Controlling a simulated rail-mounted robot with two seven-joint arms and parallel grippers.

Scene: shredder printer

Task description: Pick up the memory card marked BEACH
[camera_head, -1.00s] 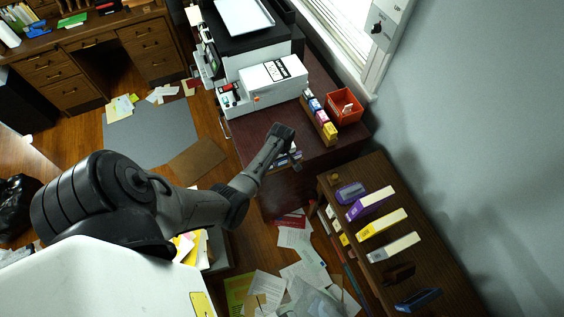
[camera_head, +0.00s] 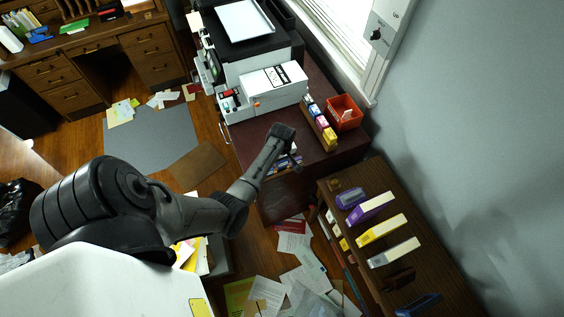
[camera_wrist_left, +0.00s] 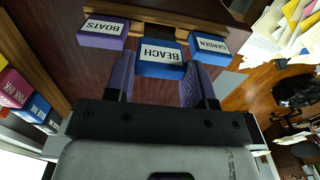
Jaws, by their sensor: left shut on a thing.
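The BEACH memory card (camera_wrist_left: 162,57) is blue with a white label. In the left wrist view it sits between the two purple-padded fingers of my left gripper (camera_wrist_left: 160,80), which is shut on it. The purple BOATS card (camera_wrist_left: 103,33) is to its left and the blue GARDEN card (camera_wrist_left: 209,46) to its right, all along a wooden rack (camera_wrist_left: 150,18). I cannot tell whether the BEACH card is clear of the rack. In the head view my left gripper (camera_head: 290,163) is at the front of the dark red cabinet, and the card is mostly hidden. My right gripper is not in view.
A printer (camera_head: 262,88) and a row of ink boxes (camera_head: 320,124) stand on the dark red cabinet (camera_head: 250,135), with a red bin (camera_head: 344,113) beside them. A wooden shelf (camera_head: 425,250) with several boxes stands at the right. Papers (camera_head: 292,243) litter the floor.

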